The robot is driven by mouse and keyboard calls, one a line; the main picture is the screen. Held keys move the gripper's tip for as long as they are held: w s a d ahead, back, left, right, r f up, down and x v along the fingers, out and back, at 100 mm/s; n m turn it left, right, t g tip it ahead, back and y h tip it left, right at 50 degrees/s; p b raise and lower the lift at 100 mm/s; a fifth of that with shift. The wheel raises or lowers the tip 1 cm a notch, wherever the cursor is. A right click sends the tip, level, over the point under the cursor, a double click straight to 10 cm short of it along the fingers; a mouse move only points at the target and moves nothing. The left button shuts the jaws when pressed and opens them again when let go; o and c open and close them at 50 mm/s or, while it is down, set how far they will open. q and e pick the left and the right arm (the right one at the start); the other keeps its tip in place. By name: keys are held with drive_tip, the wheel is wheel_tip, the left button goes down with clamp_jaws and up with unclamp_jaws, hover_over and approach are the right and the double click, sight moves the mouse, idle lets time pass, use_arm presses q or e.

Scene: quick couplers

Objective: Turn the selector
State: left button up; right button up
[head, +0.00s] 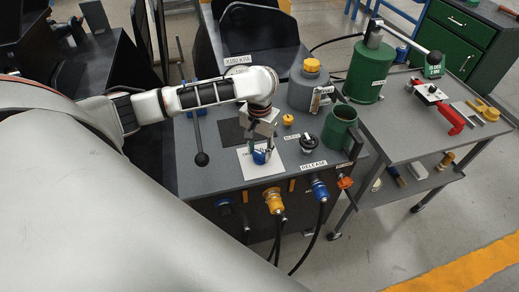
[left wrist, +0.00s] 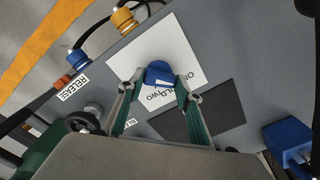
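The selector is a blue knob (left wrist: 160,73) with a white pointer mark on a white label plate (left wrist: 190,45) with black lettering. In the head view the knob (head: 261,157) sits on the grey panel top, below my left gripper (head: 261,142). In the left wrist view the fingertips of my left gripper (left wrist: 161,80) stand on both sides of the knob, which fills the gap between them. It appears shut on the knob, though finger contact is partly hidden. Part of the plate's lettering is covered by the knob and fingers. My right gripper is not in view.
A black knob (head: 307,142), a yellow button (head: 288,120) and a green cup (head: 340,127) stand to the right. A lever with a black ball (head: 201,158) is at the left. Blue and yellow couplers (head: 274,200) with hoses line the front. A cart (head: 400,125) stands at right.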

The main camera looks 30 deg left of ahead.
use_arm(q)
drive_tip(key=shift+m, duration=0.5)
drive_tip(key=m, duration=0.3)
drive_tip(key=shift+w+m, duration=0.1)
drive_tip(key=shift+m, duration=0.3)
drive_tip(key=m, duration=0.4)
drive_tip(key=shift+m, duration=0.3)
drive_tip(key=m, duration=0.5)
drive_tip(key=shift+d+m, duration=0.1)
drive_tip(key=shift+m, duration=1.6)
drive_tip(key=o, duration=1.1)
